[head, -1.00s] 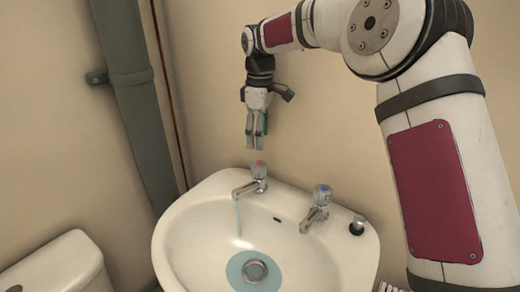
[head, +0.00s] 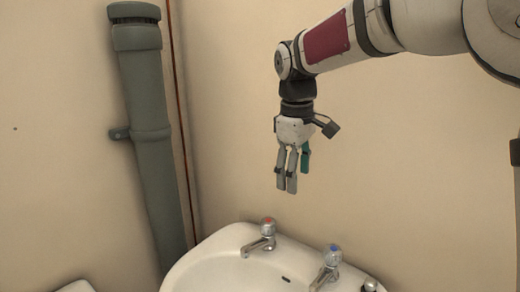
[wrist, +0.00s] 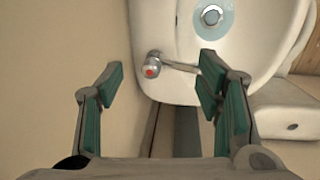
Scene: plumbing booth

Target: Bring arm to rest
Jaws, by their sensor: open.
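My gripper (head: 287,188) hangs fingers-down in the air above the red-marked tap (head: 262,237) on the washbasin. Its fingers are apart with nothing between them, and it is clear of the tap. In the wrist view, my gripper (wrist: 158,78) shows its teal-padded fingers spread wide, with the red-marked tap (wrist: 152,68) below in the gap between them.
The white washbasin (head: 205,262) carries a blue-marked tap (head: 328,265) at right. A grey pipe (head: 150,130) runs up the left wall. In the wrist view, bluish water surrounds the drain (wrist: 211,15). Wall space around my gripper is free.

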